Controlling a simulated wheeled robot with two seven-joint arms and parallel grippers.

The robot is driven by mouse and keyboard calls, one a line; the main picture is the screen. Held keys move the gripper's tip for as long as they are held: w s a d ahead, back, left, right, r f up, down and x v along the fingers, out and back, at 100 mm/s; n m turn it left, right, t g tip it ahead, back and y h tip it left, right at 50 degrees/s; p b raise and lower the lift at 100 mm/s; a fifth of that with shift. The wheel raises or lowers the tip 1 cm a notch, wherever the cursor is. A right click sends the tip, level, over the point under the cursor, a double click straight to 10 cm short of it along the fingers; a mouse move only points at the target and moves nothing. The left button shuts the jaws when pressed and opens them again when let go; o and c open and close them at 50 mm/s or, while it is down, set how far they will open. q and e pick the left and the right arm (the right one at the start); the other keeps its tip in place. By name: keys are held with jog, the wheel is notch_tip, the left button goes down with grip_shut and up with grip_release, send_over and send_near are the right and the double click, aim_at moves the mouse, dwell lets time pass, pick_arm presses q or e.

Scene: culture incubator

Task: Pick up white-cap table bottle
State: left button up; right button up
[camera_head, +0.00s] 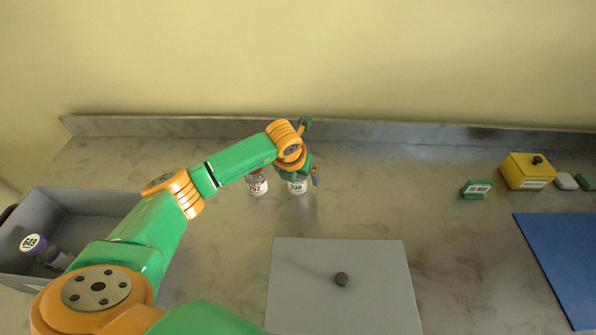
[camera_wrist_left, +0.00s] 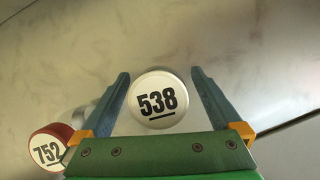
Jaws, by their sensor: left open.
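My right gripper is not in view.
A yellow box (camera_head: 525,172), green block (camera_head: 477,189) and blue mat (camera_head: 560,255) are at the right. The table's middle right is clear.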

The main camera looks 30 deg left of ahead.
pick_arm(q)
jog(key=shift+x, duration=0.85)
jog(key=shift+r, duration=0.1)
jog(key=c, duration=1.5)
jog(key=shift+c, duration=0.2)
